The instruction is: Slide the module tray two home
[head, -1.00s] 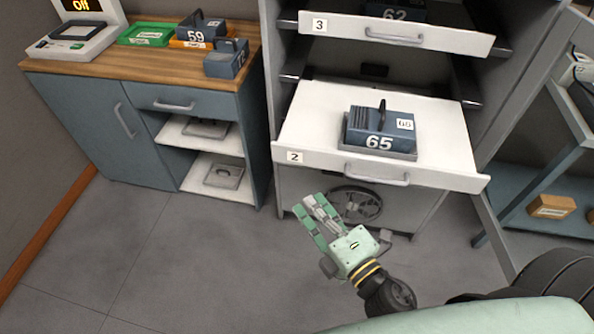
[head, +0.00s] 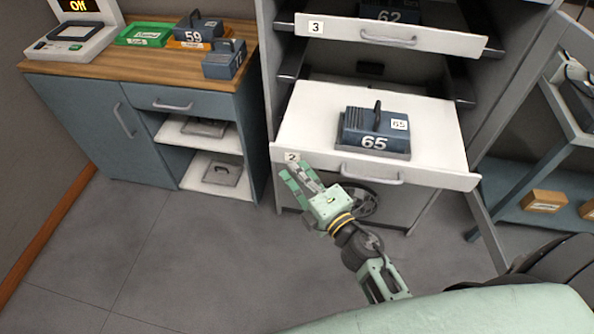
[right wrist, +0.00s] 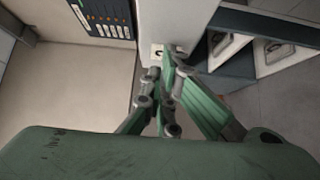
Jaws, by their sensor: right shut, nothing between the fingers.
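Tray two (head: 300,118) is a white shelf pulled out of the grey cabinet, with a "2" label at its front left corner and a grey handle (head: 369,175) on its front. The blue module 65 (head: 372,131) stands upright on it. My right gripper (head: 297,172) is shut and empty, by the tray's front left corner near the label. In the right wrist view its fingertips (right wrist: 172,55) overlap the area beside the "2" label; whether they touch the tray front I cannot tell. My left gripper is not in view.
Tray three (head: 440,45) is also pulled out above, with module 62 (head: 390,12) on it. A blue-grey counter (head: 80,110) with modules on top stands to the left. A rack (head: 520,205) with boxes is at the right. The floor in front is clear.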

